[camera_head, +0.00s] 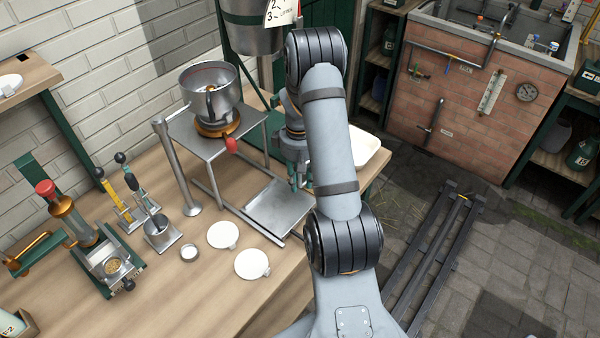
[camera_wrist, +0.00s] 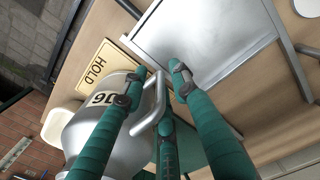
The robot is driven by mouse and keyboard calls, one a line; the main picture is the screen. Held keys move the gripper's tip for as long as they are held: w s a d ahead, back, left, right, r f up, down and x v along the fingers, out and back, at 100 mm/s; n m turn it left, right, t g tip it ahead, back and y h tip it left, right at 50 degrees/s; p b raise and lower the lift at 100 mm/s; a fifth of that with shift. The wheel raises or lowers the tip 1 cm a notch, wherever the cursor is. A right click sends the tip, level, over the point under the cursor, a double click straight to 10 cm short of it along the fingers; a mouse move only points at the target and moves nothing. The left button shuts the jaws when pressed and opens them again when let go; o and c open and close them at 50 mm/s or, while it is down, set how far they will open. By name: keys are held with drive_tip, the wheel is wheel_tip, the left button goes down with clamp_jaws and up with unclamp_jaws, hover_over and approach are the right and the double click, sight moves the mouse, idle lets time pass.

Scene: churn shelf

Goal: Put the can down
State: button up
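The can (camera_wrist: 112,135) is a silver metal vessel with a bent handle (camera_wrist: 160,96) and a pale label with dark digits, partly covered by a finger. It fills the lower left of the wrist view. My gripper (camera_wrist: 158,84) has green fingers on both sides of the handle, with another finger beside the handle's lower end. Whether they press on the handle is not clear. In the head view, my gripper (camera_head: 298,178) points down near the bench's right end, and my arm hides the can. Contact between can and bench cannot be seen.
A yellowish HOLD plate (camera_wrist: 97,68) lies beside the can. The stand's metal base plate (camera_head: 280,207) is close by, with a pot (camera_head: 209,95) on its upper shelf. A cream tray (camera_head: 368,152) sits at the bench end. White discs (camera_head: 252,263) lie on the wooden bench (camera_head: 190,290).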

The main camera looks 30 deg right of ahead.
wheel_tip(320, 180, up, 12)
drive_tip(key=shift+a+r, duration=0.1)
idle(0.6)
wheel_tip(320, 180, down, 12)
drive_tip(key=shift+f, duration=0.15)
drive_tip(key=shift+w+r, duration=0.15)
drive_tip(key=shift+r, duration=0.2)
drive_tip(key=shift+r+b, duration=0.4)
drive_tip(key=shift+r, duration=0.7)
drive_tip(key=shift+f, duration=0.1)
